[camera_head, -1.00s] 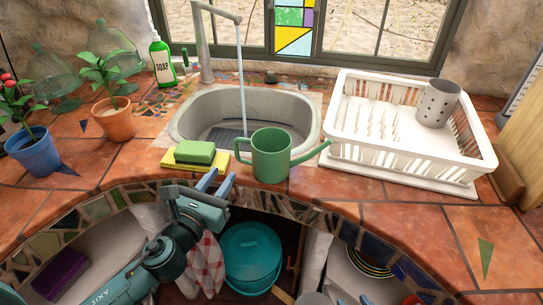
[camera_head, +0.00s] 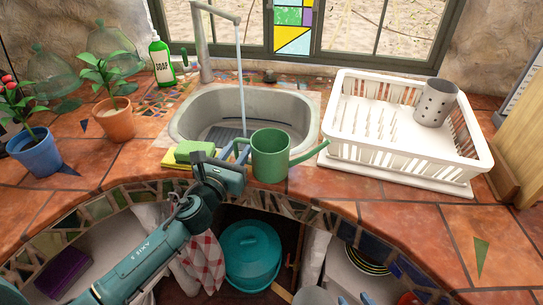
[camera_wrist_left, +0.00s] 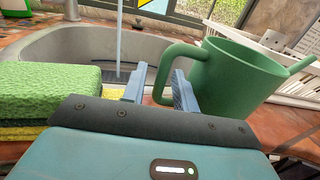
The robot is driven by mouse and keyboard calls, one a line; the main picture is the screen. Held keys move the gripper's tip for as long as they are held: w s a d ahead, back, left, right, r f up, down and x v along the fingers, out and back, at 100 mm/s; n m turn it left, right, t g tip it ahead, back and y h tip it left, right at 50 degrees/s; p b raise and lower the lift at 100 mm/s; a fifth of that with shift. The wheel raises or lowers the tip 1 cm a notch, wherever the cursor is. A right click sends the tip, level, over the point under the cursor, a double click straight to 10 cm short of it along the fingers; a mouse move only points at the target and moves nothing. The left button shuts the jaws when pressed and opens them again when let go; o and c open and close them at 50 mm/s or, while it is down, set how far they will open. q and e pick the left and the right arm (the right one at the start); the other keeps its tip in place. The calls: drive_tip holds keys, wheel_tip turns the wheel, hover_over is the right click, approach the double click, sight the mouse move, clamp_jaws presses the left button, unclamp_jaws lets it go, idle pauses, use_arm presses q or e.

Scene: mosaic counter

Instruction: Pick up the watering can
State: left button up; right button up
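The green watering can (camera_head: 270,158) stands upright on the tiled counter at the sink's front rim, its handle to the left and its spout to the right. It also shows in the left wrist view (camera_wrist_left: 235,78). My left gripper (camera_head: 238,152) is at the handle, level with it. In the left wrist view my left fingers (camera_wrist_left: 160,88) are apart, with the handle between them and the right finger on the can-body side. Firm contact is not visible. Only the blue fingertips of my right gripper (camera_head: 355,300) show at the bottom edge, apart and empty.
A green and yellow sponge (camera_head: 195,152) lies just left of my left gripper. The sink (camera_head: 185,122) with running water is behind the can. A white dish rack (camera_head: 400,165) stands right, near the spout. Potted plants (camera_head: 113,125) stand left.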

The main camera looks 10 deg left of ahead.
use_arm(q)
clamp_jaws()
idle(0.4)
